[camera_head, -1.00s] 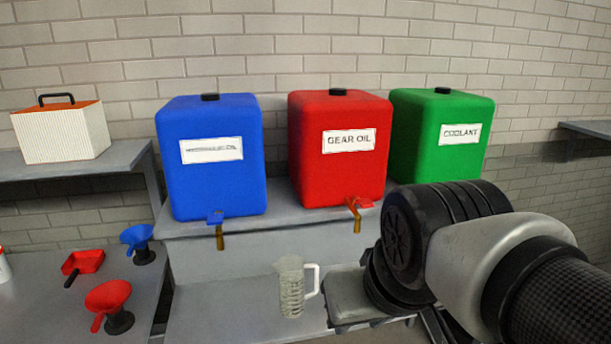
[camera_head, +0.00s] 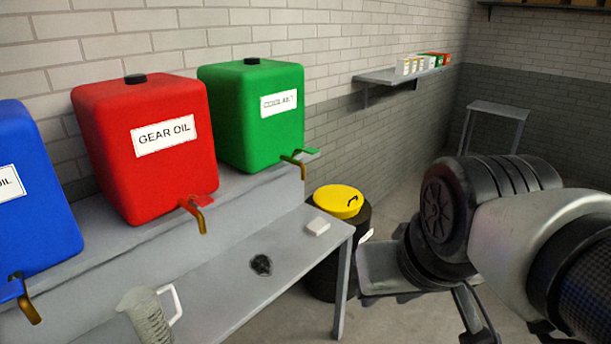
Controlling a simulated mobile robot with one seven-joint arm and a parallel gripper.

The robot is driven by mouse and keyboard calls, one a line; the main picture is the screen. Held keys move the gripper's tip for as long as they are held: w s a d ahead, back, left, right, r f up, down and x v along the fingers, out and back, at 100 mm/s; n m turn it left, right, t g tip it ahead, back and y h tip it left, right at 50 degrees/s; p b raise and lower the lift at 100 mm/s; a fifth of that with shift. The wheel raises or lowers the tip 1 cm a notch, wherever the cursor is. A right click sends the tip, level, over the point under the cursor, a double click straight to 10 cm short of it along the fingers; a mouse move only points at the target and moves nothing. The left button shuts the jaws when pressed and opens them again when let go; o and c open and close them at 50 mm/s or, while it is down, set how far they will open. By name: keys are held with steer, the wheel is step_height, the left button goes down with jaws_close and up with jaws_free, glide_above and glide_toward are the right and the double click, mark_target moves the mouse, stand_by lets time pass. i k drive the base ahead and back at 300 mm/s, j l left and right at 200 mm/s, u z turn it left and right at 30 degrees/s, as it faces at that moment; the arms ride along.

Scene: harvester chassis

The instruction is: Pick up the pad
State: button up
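A small white flat block (camera_head: 318,227), which looks like the pad, lies on the right end of the grey bench's lower ledge (camera_head: 225,292). It is near the front right corner, below the green coolant tank. A small dark round item (camera_head: 261,265) lies on the same ledge to its left. My arm fills the lower right of the view, apart from the block and to its right. My gripper (camera_head: 505,322) shows only in part at the bottom edge, below the dark arm joint. Its fingertips are not clear, so I cannot tell whether it is open.
Blue (camera_head: 30,205), red (camera_head: 150,145) and green (camera_head: 255,112) tanks with taps stand on the upper step. A clear jug (camera_head: 147,315) stands on the ledge. A dark drum with a yellow lid (camera_head: 338,201) stands beyond the bench's right end. Open floor lies to the right.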

mark_target(316, 227)
steer(key=i+l+u, duration=0.25)
steer(key=i+l, duration=0.25)
steer(key=i, duration=0.15)
steer(key=i+l+u, duration=0.2)
steer(key=i+l, duration=0.45)
steer(key=i+l+u, duration=0.25)
steer(key=i+l, duration=0.3)
steer(key=l, duration=0.2)
